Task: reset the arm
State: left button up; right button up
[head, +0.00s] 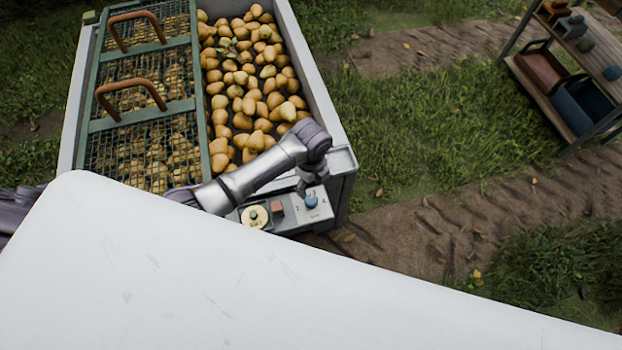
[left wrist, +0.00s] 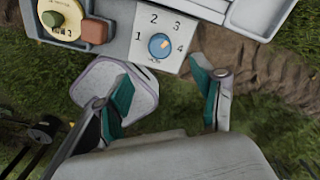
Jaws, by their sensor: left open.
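My left arm (head: 240,184) reaches across the front of the pear bin. My left gripper (head: 310,184) is above the control panel (head: 293,211), close to the blue knob (head: 311,201). In the left wrist view the gripper (left wrist: 160,84) is open, its teal-padded fingers spread and nothing between them. The blue knob (left wrist: 160,46) is just beyond the fingertips, apart from them. It has an orange mark towards its upper right, with numbers printed around it. My right gripper does not show.
The bin (head: 318,55) holds many pears (head: 255,85), with a green mesh cover (head: 150,105) on its left side. A red-brown button (head: 277,208) and yellow dial (head: 254,216) are beside the knob. A shelf rack (head: 545,92) stands at right. Grass and dirt lie between.

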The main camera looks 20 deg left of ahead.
pick_arm(q)
jog(key=shift+r, duration=0.75)
